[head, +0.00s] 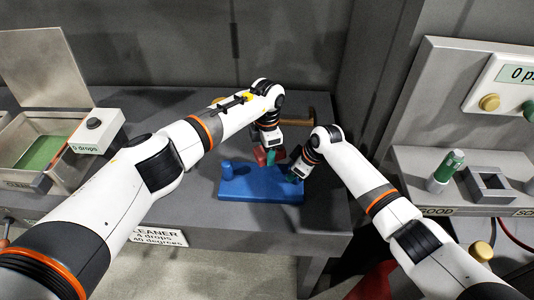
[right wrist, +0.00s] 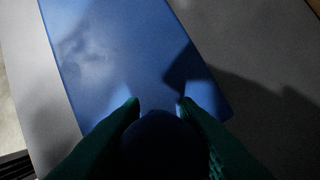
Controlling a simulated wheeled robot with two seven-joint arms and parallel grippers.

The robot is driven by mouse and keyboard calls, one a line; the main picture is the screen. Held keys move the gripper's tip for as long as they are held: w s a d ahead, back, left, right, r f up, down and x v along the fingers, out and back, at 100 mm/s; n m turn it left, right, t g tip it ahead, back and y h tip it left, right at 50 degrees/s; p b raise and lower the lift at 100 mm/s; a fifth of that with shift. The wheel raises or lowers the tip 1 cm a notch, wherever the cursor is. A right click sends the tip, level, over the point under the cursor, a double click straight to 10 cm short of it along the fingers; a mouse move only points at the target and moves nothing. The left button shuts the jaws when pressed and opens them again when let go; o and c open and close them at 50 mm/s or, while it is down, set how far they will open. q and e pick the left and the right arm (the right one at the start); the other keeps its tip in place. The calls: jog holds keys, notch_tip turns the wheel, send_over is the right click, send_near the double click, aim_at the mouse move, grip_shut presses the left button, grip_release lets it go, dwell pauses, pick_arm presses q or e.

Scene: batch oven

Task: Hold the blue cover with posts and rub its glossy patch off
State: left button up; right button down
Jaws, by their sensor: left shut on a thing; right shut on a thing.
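The blue cover (head: 258,188) lies on the grey bench in the head view, with a post (head: 227,170) standing at its left end. My right gripper (head: 294,175) is shut on the post at its right end. In the right wrist view that post (right wrist: 160,135) is between the green fingers, and the cover (right wrist: 110,50) stretches away beyond it. A faint sheen shows on its top there; I cannot tell the glossy patch's outline. My left gripper (head: 269,157) is shut on a red pad (head: 260,156) at the cover's far edge. Whether the pad touches the cover is unclear.
An open metal tank (head: 40,140) with a green inside and a "5 drops" box (head: 97,130) stand at the left. A brown item lies behind my left gripper. At the right, a ledge marked GOOD holds a green-and-white cylinder (head: 445,170) and a grey square holder (head: 490,184).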

jog(key=shift+f, duration=0.1)
jog(key=c, duration=1)
grip_release()
notch_tip(320, 180, up, 10)
jog(key=shift+r, duration=0.1)
